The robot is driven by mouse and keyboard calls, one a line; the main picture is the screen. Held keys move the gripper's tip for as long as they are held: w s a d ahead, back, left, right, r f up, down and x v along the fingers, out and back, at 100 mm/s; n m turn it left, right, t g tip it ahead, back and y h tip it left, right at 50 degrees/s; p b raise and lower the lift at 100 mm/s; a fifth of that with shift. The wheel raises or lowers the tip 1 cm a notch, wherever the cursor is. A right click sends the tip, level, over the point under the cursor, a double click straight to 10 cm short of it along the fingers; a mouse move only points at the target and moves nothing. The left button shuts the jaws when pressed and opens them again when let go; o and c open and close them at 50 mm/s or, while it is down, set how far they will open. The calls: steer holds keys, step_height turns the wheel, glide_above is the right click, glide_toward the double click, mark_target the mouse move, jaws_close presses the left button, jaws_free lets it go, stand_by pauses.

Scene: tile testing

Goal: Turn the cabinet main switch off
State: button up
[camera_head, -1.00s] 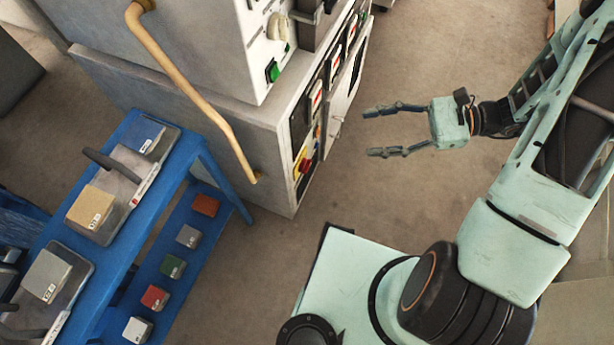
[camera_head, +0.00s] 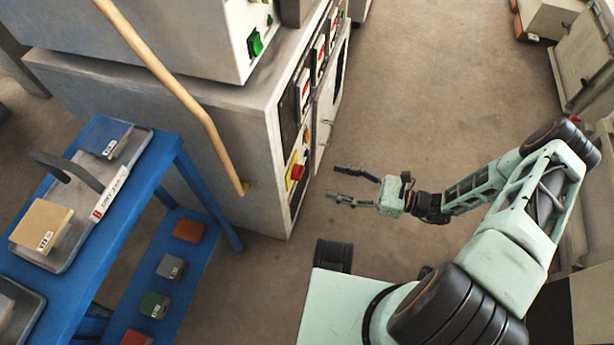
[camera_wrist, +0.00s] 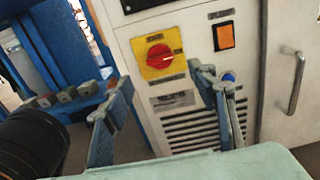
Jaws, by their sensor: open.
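The cabinet main switch (camera_wrist: 159,57) is a red rotary knob on a yellow plate, low on the cabinet's front panel. It also shows in the head view (camera_head: 296,172), seen from the side. In the wrist view the knob's pale pointer mark lies roughly sideways, toward the right. My gripper (camera_head: 342,184) is open and empty, in front of the panel, and points toward it. In the wrist view my gripper (camera_wrist: 160,100) has one finger at the left and one at the right, with the switch between and beyond them. The fingers do not touch the knob.
An orange rocker (camera_wrist: 224,36) sits right of the switch, above vent slots. A door handle (camera_wrist: 296,82) is farther right. A blue cart (camera_head: 150,205) with trays and sample blocks stands left of the cabinet (camera_head: 215,130).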

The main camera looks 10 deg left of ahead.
mark_target(302, 173)
steer(key=a, duration=0.3)
steer(key=a+b, duration=0.1)
steer(key=a, duration=0.5)
steer(key=shift+w, duration=0.3)
steer(key=shift+d, duration=0.1)
steer(key=shift+c, duration=0.7)
steer(key=c, duration=1)
